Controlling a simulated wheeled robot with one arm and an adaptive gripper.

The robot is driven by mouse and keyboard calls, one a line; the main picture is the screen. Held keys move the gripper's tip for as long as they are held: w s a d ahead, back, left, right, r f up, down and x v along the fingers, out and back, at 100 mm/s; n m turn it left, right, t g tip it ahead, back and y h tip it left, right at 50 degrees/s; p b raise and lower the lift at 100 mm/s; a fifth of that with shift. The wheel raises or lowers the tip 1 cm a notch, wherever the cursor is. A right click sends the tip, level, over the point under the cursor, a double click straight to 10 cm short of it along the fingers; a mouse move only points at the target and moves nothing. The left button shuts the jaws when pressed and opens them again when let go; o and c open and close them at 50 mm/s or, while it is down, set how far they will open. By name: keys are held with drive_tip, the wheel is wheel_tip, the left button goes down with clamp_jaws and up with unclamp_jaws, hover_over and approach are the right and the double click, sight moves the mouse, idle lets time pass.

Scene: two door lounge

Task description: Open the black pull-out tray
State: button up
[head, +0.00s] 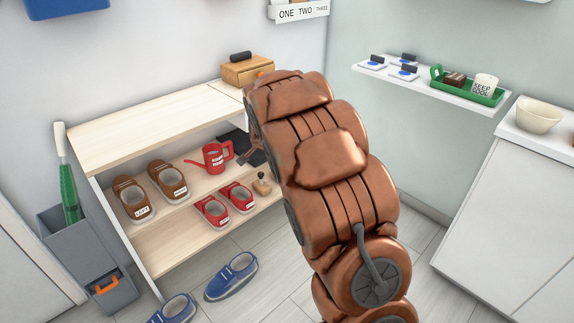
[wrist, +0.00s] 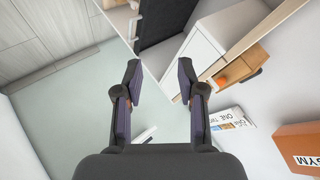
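A flat black surface, which looks like the black pull-out tray (head: 232,139), lies on the upper shelf level of the wooden bench, partly hidden behind my arm in the head view. In the wrist view a dark panel (wrist: 166,20) shows beyond my fingertips, near the top of the picture, next to a white drawer box. My gripper (wrist: 159,80) is open, with its two fingers apart and nothing between them. It is apart from the dark panel. In the head view my arm hides most of my gripper.
The wooden bench (head: 148,118) holds brown shoes (head: 170,182), a red watering can (head: 214,157) and red shoes (head: 213,211). A wooden box (head: 246,70) sits on top. Blue shoes (head: 231,277) lie on the floor. A wall shelf (head: 425,87) and white cabinet (head: 510,218) stand right.

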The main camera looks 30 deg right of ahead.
drive_tip(key=w+d+f+m+t+h+b, duration=0.2)
drive_tip(key=w+d+f+m+b, duration=0.25)
drive_tip(key=f, duration=0.45)
drive_tip(key=w+d+f+m+t+h+b, duration=0.35)
drive_tip(key=w+d+f+b, duration=0.2)
drive_tip(key=f, duration=0.35)
drive_tip(key=w+d+f+m+t+h+b, duration=0.1)
drive_tip(key=w+d+f+m+h+b, duration=0.1)
drive_tip(key=w+d+f+m+b, duration=0.5)
drive_tip(key=shift+w+d+f+n+y+b, duration=0.1)
drive_tip(key=shift+w+d+n+y+b, duration=0.15)
drive_tip(key=shift+w+d+n+b, duration=1.05)
drive_tip(key=shift+w+d+p, duration=0.2)
drive_tip(key=shift+d+p, duration=0.15)
drive_tip(key=shift+d, duration=0.05)
drive_tip(key=shift+t, duration=0.25)
drive_tip(key=shift+c, duration=0.2)
clamp_jaws()
